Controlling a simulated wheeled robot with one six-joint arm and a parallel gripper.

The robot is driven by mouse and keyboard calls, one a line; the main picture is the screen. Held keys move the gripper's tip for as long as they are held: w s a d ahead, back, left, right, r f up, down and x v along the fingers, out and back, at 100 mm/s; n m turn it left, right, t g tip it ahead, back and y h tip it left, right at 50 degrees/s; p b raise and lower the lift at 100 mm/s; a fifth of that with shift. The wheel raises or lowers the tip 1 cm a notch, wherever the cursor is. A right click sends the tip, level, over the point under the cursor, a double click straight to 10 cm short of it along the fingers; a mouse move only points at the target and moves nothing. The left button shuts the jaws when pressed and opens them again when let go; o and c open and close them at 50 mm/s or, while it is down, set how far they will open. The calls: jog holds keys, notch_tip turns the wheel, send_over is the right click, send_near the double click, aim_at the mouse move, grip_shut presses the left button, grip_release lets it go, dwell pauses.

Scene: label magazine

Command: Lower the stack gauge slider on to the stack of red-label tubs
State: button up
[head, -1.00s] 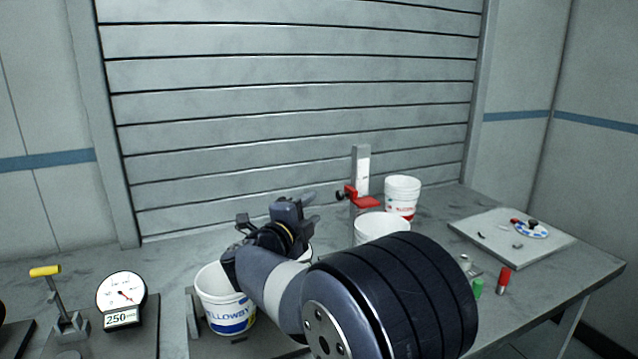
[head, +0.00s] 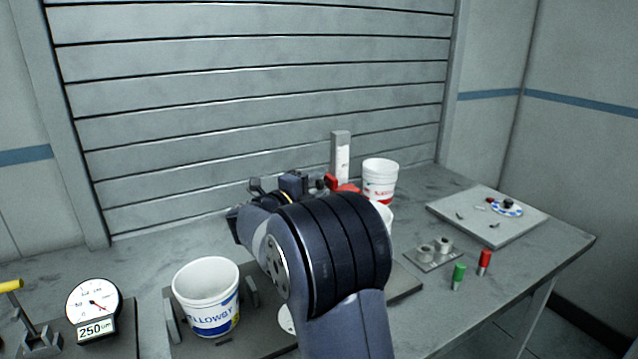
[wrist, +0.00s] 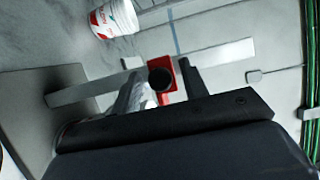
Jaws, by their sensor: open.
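The stack gauge is an upright grey post with a white scale (head: 342,155) at the back of the bench. Its red slider (head: 347,187) has a dark knob (head: 330,181); my arm hides what is below. A white tub with a red label (head: 380,182) stands just right of the post, and shows in the wrist view (wrist: 113,18). Another white tub (head: 386,214) is mostly hidden behind my arm. My gripper (head: 300,184) is open at the slider's left. In the wrist view the knob (wrist: 160,78) lies between its fingers, before the red slider (wrist: 172,92); contact cannot be told.
A blue-and-yellow-label tub (head: 208,298) stands front left, near a dial gauge (head: 94,305) and a yellow-handled lever (head: 25,318). At right are a pale board (head: 470,225) with small parts, green (head: 458,276) and red (head: 484,263) cylinders, and a small metal fixture (head: 432,253).

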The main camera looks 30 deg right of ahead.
jog(key=shift+w+d, duration=0.2)
jog(key=shift+d, duration=0.2)
jog(key=shift+c, duration=0.2)
jog(key=c, duration=0.6)
notch_tip(320, 180, down, 3)
jog(key=shift+r+b, duration=0.15)
jog(key=shift+b, duration=0.9)
jog(key=o, duration=0.6)
jog(key=shift+o, duration=0.2)
jog(key=b+v, duration=0.1)
jog(key=v, duration=1)
